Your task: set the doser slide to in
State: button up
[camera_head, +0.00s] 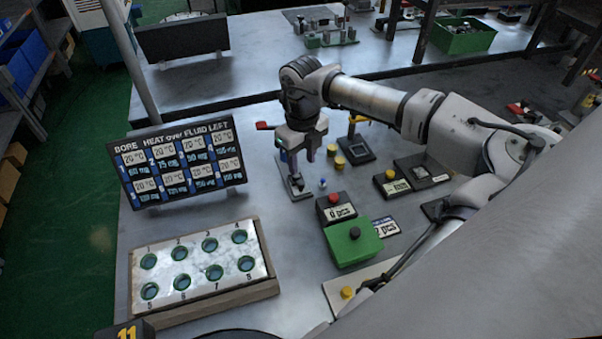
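My gripper (301,158) points down over the middle of the grey table. Just below its fingertips is a small grey base with a dark raised part (297,186), which may be the doser slide; no label on it can be read. The fingers partly cover it, and I cannot tell whether they touch it. Its in or out position cannot be told at this size. The finger gap is too small to judge.
A readout board (183,163) stands at the left, behind a numbered block with several holes (200,268). A green box with a black knob (354,242) and a red-button box (335,208) stand right of the block. Yellow cylinders (340,162) stand right of my gripper.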

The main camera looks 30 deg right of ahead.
aim_at(301, 182)
notch_tip(301, 182, down, 7)
jog(key=shift+p, duration=0.75)
grip_shut()
jog(key=shift+w, duration=0.1)
